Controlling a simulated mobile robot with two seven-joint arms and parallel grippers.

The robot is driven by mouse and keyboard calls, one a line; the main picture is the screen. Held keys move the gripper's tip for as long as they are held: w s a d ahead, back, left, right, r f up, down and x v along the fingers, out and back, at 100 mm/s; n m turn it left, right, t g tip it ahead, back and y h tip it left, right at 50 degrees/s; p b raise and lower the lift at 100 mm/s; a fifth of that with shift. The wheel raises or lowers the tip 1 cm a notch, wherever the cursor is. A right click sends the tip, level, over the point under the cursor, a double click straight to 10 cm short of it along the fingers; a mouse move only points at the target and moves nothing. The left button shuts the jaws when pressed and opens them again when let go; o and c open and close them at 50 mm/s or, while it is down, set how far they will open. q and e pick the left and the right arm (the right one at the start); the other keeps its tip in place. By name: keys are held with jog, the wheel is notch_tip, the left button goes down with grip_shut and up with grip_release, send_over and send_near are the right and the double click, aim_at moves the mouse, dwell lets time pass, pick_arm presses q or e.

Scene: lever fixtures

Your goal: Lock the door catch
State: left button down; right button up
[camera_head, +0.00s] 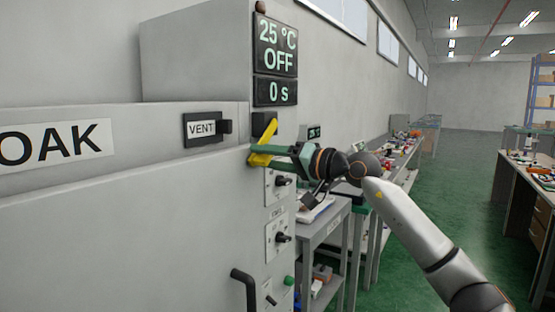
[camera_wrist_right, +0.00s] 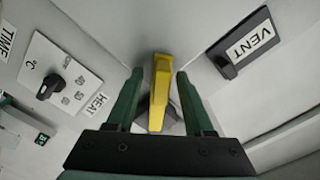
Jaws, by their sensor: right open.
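The door catch is a yellow lever (camera_head: 266,142) on a dark mount at the front right edge of the grey oven cabinet. In the head view it slants up to the right, partly hidden by my right gripper (camera_head: 255,153). In the right wrist view the yellow lever (camera_wrist_right: 160,92) stands between the two green fingers of my right gripper (camera_wrist_right: 155,78). The fingers are open, with a gap on each side of the lever. My left gripper is not in view.
A VENT slider (camera_head: 207,128) and an OAK label (camera_head: 55,145) are on the cabinet. Knobs (camera_head: 282,181) are below the lever, with a dark door handle (camera_head: 246,290) lower down. A display (camera_head: 275,46) reads 25 °C, OFF. Benches (camera_head: 335,220) stand behind my right arm.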

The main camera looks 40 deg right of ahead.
pick_arm(q)
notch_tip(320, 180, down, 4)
jog(key=b, duration=0.5)
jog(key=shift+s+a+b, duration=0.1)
jog(key=shift+b, duration=0.2)
pick_arm(e)
jog(key=v, duration=1.2)
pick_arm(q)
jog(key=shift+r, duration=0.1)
pick_arm(e)
jog(key=shift+s+d, duration=0.1)
jog(key=shift+s, duration=0.05)
jog(key=shift+f, duration=0.1)
